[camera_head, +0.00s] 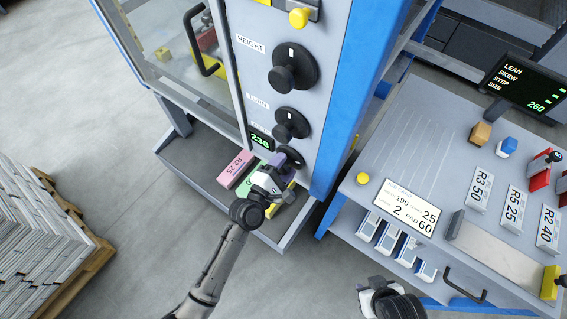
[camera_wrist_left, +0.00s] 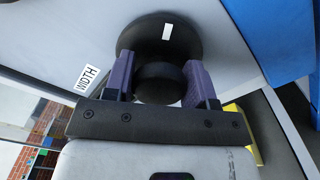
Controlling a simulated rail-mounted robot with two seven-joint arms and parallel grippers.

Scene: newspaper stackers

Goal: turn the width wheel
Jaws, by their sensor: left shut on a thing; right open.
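The width wheel (camera_wrist_left: 152,40) is a black round dial with a white mark on its rim and a thick hub knob (camera_wrist_left: 160,84). It sits beside the "WIDTH" label (camera_wrist_left: 87,79) in the left wrist view. My left gripper (camera_wrist_left: 161,88) is shut on the hub knob, one purple finger on each side. In the head view my left gripper (camera_head: 278,172) covers most of this wheel, low on the grey panel. A green readout (camera_head: 262,139) above it appears to show 238. My right gripper (camera_head: 376,287) is open at the bottom of the head view, away from the panel.
Two more black dials, the height dial (camera_head: 293,67) and a second dial (camera_head: 291,125), sit above on the panel. A tray below holds a pink block (camera_head: 236,170) and other blocks. A grey console (camera_head: 420,155) stands right; a newspaper pallet (camera_head: 90,262) lies left.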

